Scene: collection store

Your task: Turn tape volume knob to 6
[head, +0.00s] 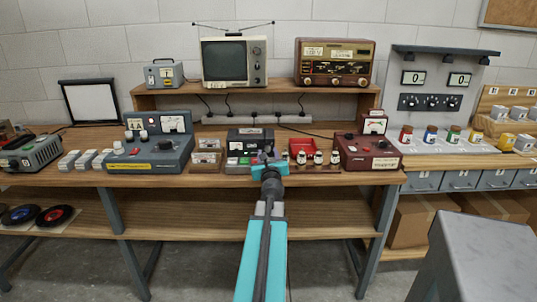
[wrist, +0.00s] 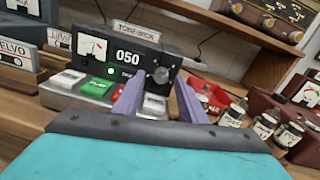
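The tape machine (wrist: 92,62) has a dark front with a needle meter, a counter reading 050 and a lit green lamp. A round grey knob (wrist: 161,75) is on the right of its front, seemingly the volume knob; its setting is too small to read. My gripper (wrist: 158,88) is open, its two purple fingers pointing at the machine on either side of the knob in the picture. I cannot tell whether they touch it. In the head view the machine (head: 248,134) stands mid-bench, with my gripper (head: 268,160) in front of its right part, hiding the knob.
White, green and red keys (wrist: 103,88) line the machine's front. A red tray (head: 302,146) and several small jars (head: 318,157) stand close on the right, with a dark red meter box (head: 368,152) beyond. A blue-grey console (head: 152,150) is on the left. A wooden shelf (head: 165,101) runs behind.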

